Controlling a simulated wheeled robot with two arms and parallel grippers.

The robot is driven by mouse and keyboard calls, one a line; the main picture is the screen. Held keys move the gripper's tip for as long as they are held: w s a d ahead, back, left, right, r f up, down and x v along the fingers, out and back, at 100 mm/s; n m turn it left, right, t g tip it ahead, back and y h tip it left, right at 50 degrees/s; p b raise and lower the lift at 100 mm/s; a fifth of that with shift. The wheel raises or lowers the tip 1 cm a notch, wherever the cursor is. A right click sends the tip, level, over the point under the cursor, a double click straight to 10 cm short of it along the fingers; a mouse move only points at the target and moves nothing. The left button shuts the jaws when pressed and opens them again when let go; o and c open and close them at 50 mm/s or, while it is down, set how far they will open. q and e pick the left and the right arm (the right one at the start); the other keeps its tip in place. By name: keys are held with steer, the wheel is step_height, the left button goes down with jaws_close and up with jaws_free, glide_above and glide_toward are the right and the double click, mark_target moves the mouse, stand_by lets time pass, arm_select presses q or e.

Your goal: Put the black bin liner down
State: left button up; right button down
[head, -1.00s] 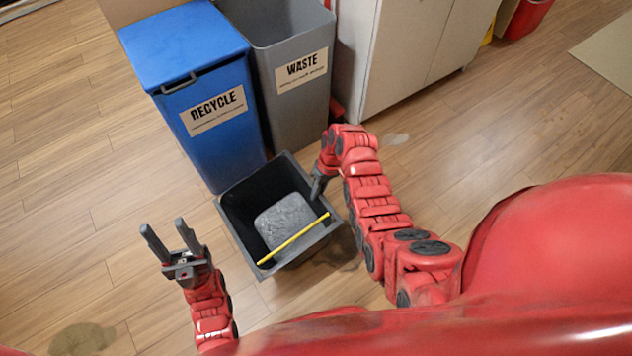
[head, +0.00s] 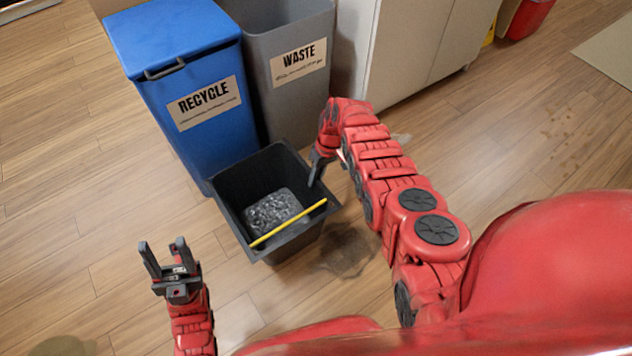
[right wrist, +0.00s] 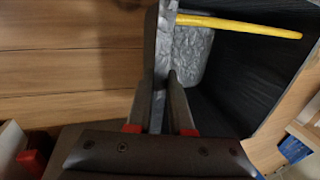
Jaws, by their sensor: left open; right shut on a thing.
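The black bin liner (head: 236,213) is an open square dark tub in front of the recycle bin. It holds a grey lump (head: 272,211), and a yellow bar (head: 290,224) lies across it. My right gripper (head: 315,178) is shut on its right rim. In the right wrist view the fingers (right wrist: 160,92) close around the liner wall, with the yellow bar (right wrist: 240,25) and grey lump (right wrist: 190,55) beyond. I cannot tell whether the liner's base touches the floor. My left gripper (head: 165,254) is open and empty, left of and nearer than the liner.
A blue recycle bin (head: 210,135) and a grey waste bin (head: 299,95) stand close behind the liner. A pale cabinet (head: 420,45) stands right of them. A dark stain (head: 347,250) marks the floor right of the liner. The floor at left is clear.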

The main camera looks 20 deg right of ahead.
steer(key=shift+f, duration=0.1)
steer(key=c, duration=0.8)
jaws_free()
